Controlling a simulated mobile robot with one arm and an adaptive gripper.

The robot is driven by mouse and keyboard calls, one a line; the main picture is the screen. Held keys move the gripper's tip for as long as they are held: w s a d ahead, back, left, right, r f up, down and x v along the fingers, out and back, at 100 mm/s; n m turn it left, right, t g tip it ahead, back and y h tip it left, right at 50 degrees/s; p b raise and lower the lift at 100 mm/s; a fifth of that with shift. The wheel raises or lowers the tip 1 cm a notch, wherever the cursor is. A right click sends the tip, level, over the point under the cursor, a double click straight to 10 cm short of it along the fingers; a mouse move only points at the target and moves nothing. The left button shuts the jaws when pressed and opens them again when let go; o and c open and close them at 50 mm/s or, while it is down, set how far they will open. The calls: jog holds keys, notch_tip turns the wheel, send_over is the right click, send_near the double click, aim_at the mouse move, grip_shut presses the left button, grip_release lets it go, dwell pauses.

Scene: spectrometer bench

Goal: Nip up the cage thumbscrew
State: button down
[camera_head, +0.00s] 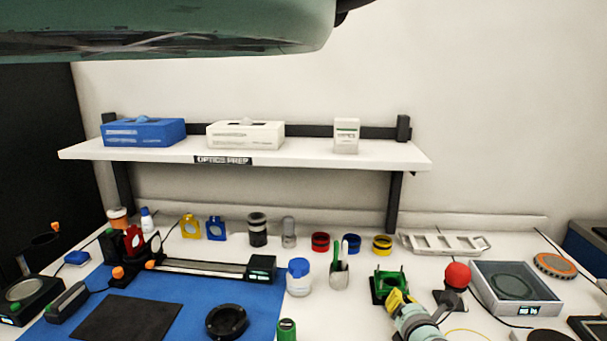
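I cannot pick out the cage thumbscrew with certainty. Small orange knobs sit around the rail assembly at the left, one at the rail's near end (117,272) and one beside it (150,265). A red mount (133,240) and a round-framed optic stand at the left end of the dark rail (205,268). What looks like my gripper (399,301) comes in from the bottom right, with a yellow part close to a green holder (389,284). Whether it touches the holder, and how its fingers stand, is too small to tell.
A red ball (457,275) on a dark base stands just right of my arm. The shelf (300,152) hangs above the back.

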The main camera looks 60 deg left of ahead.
jog(key=shift+w+d+f+b, duration=0.15)
jog(key=shift+d+f+b, duration=0.05)
jog(key=shift+f+b, duration=0.25)
jog(key=shift+w+d+f+b, duration=0.15)
jog(key=shift+w+d+b, duration=0.05)
jog(key=shift+w+b, duration=0.1)
jog(key=shift+w+d+f, duration=0.1)
jog(key=shift+w, duration=0.1)
dwell(0.5)
